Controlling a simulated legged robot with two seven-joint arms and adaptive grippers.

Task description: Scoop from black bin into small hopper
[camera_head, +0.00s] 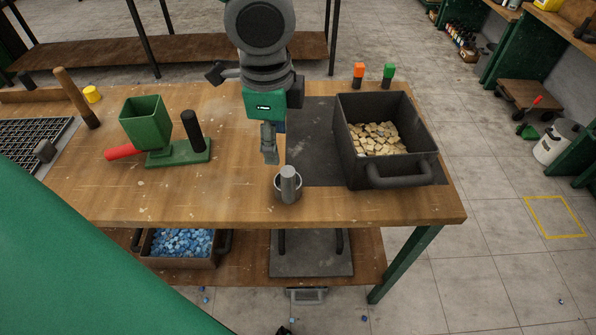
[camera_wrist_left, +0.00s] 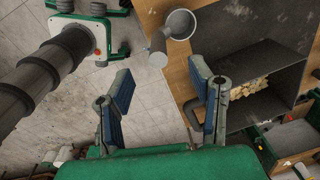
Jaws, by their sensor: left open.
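The black bin (camera_head: 345,155) stands at the table's right side, holding tan mosaic pieces (camera_head: 375,139); it also shows in the left wrist view (camera_wrist_left: 262,62). The small green hopper (camera_head: 143,122) stands on a green base at left, with a red handle and a black upright grip. A grey metal scoop (camera_head: 288,186) sits near the front edge, left of the bin; its cup and handle show in the left wrist view (camera_wrist_left: 179,24). My left gripper (camera_head: 270,152) is open and empty, just behind and above the scoop, apart from it. My right gripper is not visible.
An orange-topped bottle (camera_head: 359,74) and a green-topped one (camera_head: 388,76) stand behind the bin. A wooden stick (camera_head: 77,97) and a black grid (camera_head: 30,140) are at left. A bin of blue pieces (camera_head: 180,243) sits on the lower shelf. The front-left tabletop is clear.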

